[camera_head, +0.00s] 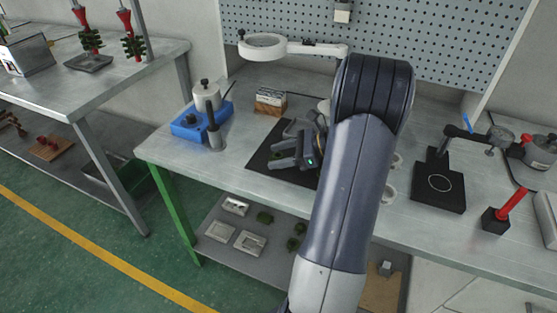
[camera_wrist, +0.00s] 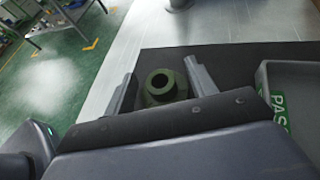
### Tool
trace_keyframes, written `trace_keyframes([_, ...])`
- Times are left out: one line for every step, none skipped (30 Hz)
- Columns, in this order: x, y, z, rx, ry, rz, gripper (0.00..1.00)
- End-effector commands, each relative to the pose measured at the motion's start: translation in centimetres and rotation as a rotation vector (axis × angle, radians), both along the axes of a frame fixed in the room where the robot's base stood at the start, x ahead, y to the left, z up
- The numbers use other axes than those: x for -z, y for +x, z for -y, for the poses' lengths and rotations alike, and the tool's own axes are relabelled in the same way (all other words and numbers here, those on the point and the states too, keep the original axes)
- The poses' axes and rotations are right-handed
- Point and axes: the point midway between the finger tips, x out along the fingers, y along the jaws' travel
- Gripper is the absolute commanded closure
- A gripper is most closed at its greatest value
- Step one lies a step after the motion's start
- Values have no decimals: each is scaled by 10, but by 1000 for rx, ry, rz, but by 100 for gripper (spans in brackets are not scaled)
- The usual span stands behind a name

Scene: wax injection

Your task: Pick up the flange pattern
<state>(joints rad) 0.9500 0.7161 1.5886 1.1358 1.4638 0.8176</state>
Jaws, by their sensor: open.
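The flange pattern (camera_wrist: 160,88) is a dark green round piece with a raised collar and a central hole. It sits upright on the black mat (camera_wrist: 225,57) in the wrist view. My gripper (camera_wrist: 159,72) is open, with one finger on the left of the flange pattern and one on the right. A gap shows on both sides, wider on the left. The near edge of the pattern is hidden by the gripper body. In the head view my gripper (camera_head: 281,158) is low over the black mat (camera_head: 259,160), and my arm hides part of the mat.
A blue-based device (camera_head: 190,124) and a grey cylinder (camera_head: 215,138) stand left of the mat. A ring magnifier (camera_head: 262,48) overhangs the back. A black gauge stand (camera_head: 438,190) is right.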

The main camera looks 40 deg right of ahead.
Motion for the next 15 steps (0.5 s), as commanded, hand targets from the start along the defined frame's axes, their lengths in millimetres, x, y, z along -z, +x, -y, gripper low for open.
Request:
trace_keyframes([1, 2, -2, -1, 1, 0, 46])
trace_keyframes([1, 2, -3, 0, 1, 1, 46])
trace_keyframes([2, 3, -3, 0, 1, 1, 46])
trace_keyframes([1, 3, -3, 1, 0, 1, 46])
trace_keyframes([1, 3, -3, 1, 0, 1, 46])
trace_keyframes([1, 3, -3, 1, 0, 1, 46])
trace_keyframes([1, 3, -3, 1, 0, 0, 46])
trace_keyframes([1, 3, -3, 1, 0, 0, 46])
trace_keyframes([1, 2, -3, 1, 0, 0, 49])
trace_keyframes([1, 2, -3, 1, 0, 0, 51])
trace_keyframes([1, 2, -3, 1, 0, 0, 53])
trace_keyframes([1, 2, -3, 1, 0, 0, 57])
trace_keyframes([1, 2, -3, 1, 0, 0, 59])
trace_keyframes([1, 2, -3, 1, 0, 0, 62])
trace_keyframes([1, 2, -3, 1, 0, 0, 65])
